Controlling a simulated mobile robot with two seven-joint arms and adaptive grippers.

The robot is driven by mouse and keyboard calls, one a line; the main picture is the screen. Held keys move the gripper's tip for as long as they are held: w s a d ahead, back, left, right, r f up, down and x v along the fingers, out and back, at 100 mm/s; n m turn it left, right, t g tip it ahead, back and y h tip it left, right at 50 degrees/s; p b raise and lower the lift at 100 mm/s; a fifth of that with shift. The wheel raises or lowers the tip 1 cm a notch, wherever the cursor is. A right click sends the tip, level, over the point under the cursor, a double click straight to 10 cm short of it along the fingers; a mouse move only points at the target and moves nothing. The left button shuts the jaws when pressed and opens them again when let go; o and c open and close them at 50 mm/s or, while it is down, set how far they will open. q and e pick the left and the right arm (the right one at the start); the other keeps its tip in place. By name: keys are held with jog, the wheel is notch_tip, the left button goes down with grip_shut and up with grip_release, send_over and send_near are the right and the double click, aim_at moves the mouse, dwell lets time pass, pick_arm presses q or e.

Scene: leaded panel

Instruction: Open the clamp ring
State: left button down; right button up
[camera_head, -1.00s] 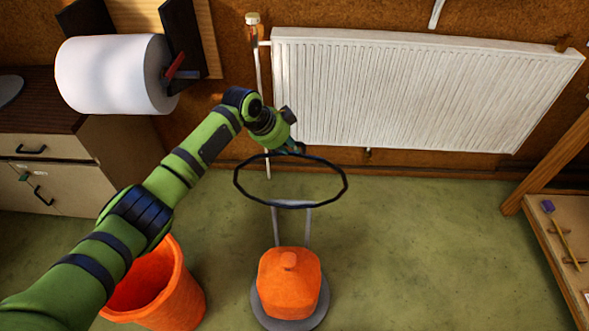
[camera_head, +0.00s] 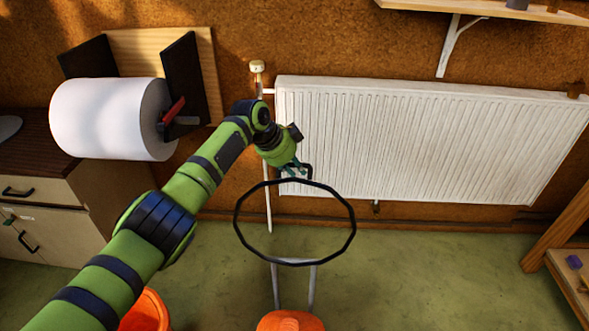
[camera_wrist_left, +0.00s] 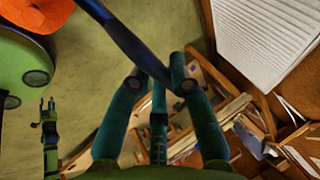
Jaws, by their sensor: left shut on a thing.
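A thin black ring (camera_head: 352,237), which I take for the clamp ring, hangs in front of me below the radiator in the head view. Its outline looks unbroken. My left gripper (camera_head: 294,172) is at its upper edge, shut on it. In the left wrist view a dark bar of the ring (camera_wrist_left: 128,38) runs down from the top to my left fingertips (camera_wrist_left: 160,80). The fingers partly hide the hold. A small gripper, apparently my right one (camera_wrist_left: 47,108), shows at the left of that view, away from the ring; its jaws are too small to judge.
A white radiator (camera_head: 430,145) is on the wall behind the ring. A large white roll (camera_head: 105,118) hangs at left above a cabinet (camera_head: 50,235). An orange machine (camera_head: 290,321) with two grey bars stands below; an orange bin (camera_head: 145,312) is beside it.

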pick_arm(q)
jog(key=shift+r, duration=0.15)
pick_arm(e)
jog(key=shift+w+d, duration=0.15)
pick_arm(q)
jog(key=c, duration=1.1)
grip_release()
pick_arm(e)
jog(key=shift+d, duration=0.15)
jog(key=shift+w+d, duration=0.1)
pick_arm(q)
jog(key=v, duration=1.2)
pick_arm(e)
jog(key=shift+a, duration=0.2)
